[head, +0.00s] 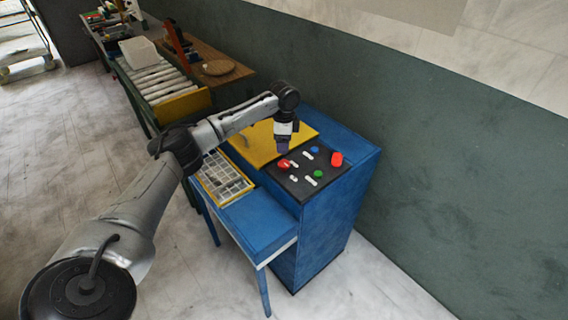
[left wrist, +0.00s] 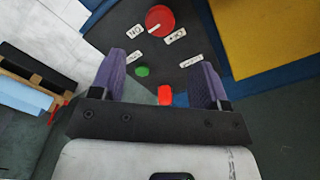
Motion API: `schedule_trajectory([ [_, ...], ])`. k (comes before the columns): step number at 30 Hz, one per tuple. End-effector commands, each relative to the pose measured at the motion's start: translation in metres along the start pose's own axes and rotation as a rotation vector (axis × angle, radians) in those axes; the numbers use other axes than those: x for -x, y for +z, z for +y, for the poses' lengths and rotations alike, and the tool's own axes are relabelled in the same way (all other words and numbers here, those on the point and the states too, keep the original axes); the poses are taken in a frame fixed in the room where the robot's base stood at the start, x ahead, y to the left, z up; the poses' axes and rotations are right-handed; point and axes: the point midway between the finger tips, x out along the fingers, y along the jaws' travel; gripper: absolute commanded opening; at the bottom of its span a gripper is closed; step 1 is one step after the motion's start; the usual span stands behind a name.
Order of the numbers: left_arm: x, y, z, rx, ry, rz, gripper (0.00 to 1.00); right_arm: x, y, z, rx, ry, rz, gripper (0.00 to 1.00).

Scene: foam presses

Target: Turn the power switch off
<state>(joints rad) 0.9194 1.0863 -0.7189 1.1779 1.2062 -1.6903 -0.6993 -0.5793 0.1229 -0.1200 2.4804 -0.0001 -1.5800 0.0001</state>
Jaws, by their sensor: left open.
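The black control panel (head: 300,184) sits on top of a blue cabinet. A round red knob (head: 284,164) with pale labels beside it is at the panel's left; in the left wrist view the knob (left wrist: 160,18) is at the top. The knob's white mark points to the lower left, toward the label (left wrist: 134,31) that seems to read ON. The other nearby label (left wrist: 175,36) seems to read OFF. My left gripper (head: 284,150) is open, above the panel close to the knob, apart from it. Its purple fingers (left wrist: 160,80) hold nothing. My right gripper is out of view.
A red block-like control (head: 336,159), a blue button (head: 314,149) and a green button (head: 317,174) are also on the panel. A yellow plate (head: 252,146) lies beside it. A gridded tray (head: 223,178) is in front. The wall (head: 420,170) stands behind.

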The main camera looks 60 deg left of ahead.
Motion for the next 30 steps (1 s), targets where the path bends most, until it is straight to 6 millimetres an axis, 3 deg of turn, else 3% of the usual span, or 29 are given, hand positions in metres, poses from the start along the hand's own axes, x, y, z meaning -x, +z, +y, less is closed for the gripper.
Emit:
schedule_trajectory([
  [6,-0.044,0.0,0.001,0.001,0.001,-0.002,0.69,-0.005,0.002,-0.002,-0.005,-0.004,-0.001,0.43],
  [15,-0.084,0.0,0.0,0.0,0.0,0.0,0.69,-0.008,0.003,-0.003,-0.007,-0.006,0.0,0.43],
  [30,-0.097,0.0,0.0,0.0,-0.002,0.0,0.69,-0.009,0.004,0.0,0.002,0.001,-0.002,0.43],
])
